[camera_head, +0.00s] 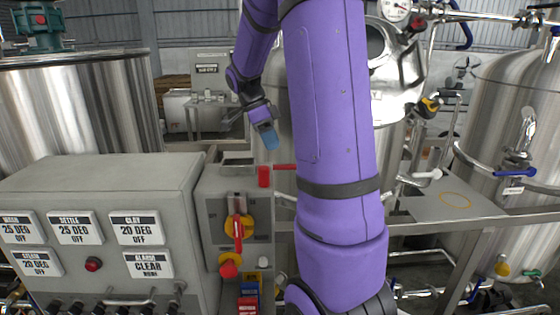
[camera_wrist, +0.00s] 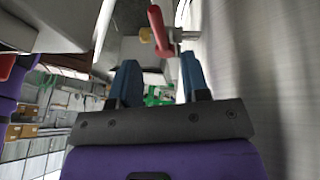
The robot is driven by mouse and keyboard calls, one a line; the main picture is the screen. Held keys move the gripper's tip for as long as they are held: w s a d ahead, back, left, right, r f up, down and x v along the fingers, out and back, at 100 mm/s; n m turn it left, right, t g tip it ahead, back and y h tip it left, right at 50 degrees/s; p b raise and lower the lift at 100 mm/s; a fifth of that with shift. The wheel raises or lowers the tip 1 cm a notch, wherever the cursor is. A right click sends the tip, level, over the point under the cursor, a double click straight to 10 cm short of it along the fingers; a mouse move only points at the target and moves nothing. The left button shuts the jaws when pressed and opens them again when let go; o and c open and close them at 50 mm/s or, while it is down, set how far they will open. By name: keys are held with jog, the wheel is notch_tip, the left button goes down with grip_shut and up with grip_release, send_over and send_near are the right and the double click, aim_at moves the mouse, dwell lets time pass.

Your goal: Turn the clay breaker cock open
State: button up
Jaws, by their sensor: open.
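My gripper (camera_head: 268,138) is raised behind the grey switch box in the head view, with its blue fingers pointing down. In the wrist view my gripper (camera_wrist: 159,72) is open, with nothing between its two blue fingers. A red lever (camera_wrist: 158,28) with a brass part and a metal stem stands just beyond the fingertips, beside the steel tank wall. It is apart from the fingers. In the head view a red lever (camera_head: 285,167) shows partly behind my arm, below the gripper. No readable label marks either lever as the clay breaker cock, and I cannot tell its setting.
A grey control panel (camera_head: 100,180) with plates, one reading CLAY 20 DEG OFF, stands at left. The switch box (camera_head: 213,215) carries a red-and-yellow rotary handle (camera_head: 238,230). Steel tanks (camera_head: 80,105) stand at left, centre and right. My upright arm hides much of the centre.

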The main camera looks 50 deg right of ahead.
aim_at(284, 167)
jog(key=shift+x, duration=3)
grip_shut()
